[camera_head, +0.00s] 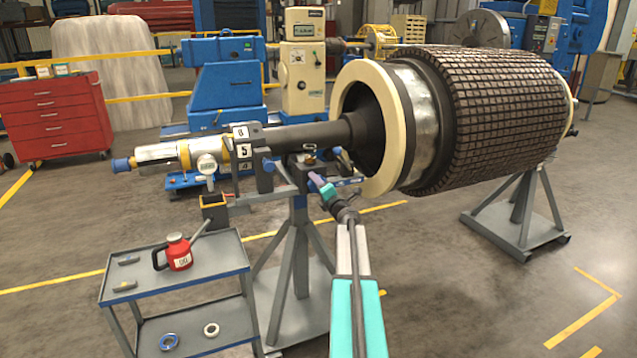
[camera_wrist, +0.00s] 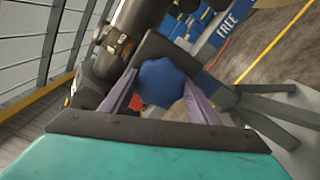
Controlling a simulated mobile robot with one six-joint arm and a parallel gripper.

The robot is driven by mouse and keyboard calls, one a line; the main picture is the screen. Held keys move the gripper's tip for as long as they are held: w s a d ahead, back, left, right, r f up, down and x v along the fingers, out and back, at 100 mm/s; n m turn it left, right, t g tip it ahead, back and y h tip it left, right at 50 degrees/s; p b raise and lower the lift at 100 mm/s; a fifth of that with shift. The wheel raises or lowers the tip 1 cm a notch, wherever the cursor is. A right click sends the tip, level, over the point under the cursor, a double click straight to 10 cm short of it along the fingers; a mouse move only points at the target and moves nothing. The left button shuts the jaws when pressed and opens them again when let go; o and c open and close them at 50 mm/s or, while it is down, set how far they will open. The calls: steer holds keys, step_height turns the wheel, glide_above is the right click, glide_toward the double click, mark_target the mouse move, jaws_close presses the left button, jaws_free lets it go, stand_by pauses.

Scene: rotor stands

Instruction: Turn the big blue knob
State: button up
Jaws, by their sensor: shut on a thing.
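A big faceted blue knob (camera_wrist: 162,84) sits between the two purple fingers of my gripper (camera_wrist: 160,92) in the wrist view. The fingers are shut on it from both sides. In the head view my gripper (camera_head: 316,180) reaches up to the stand (camera_head: 298,220) under the rotor's shaft (camera_head: 310,134). The held knob is hidden or too small to make out there. A smaller blue knob (camera_head: 268,165) shows on the stand to the left of my gripper.
The large rotor (camera_head: 510,115) lies across the stands, close to the right of my arm. A grey cart (camera_head: 215,262) with a red can (camera_head: 179,254) stands at the lower left. A red tool cabinet (camera_head: 58,118) is at the far left. The floor at the lower right is clear.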

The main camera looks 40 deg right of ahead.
steer(key=m+p, duration=0.2)
steer(key=p, duration=0.1)
steer(key=m+p, duration=0.2)
steer(key=p, duration=0.1)
steer(key=shift+r+m, duration=0.2)
steer(key=shift+m, duration=0.1)
steer(key=shift+f+m+p, duration=0.15)
steer(key=shift+m+p, duration=0.95)
steer(key=shift+p, duration=0.2)
steer(key=shift+f, duration=0.1)
steer(key=o, duration=1.1)
steer(key=shift+c, duration=0.2)
steer(key=shift+s, duration=0.15)
steer(key=b+v, duration=0.2)
steer(key=v, duration=1.1)
steer(key=shift+s, duration=0.35)
steer(key=shift+a, duration=0.1)
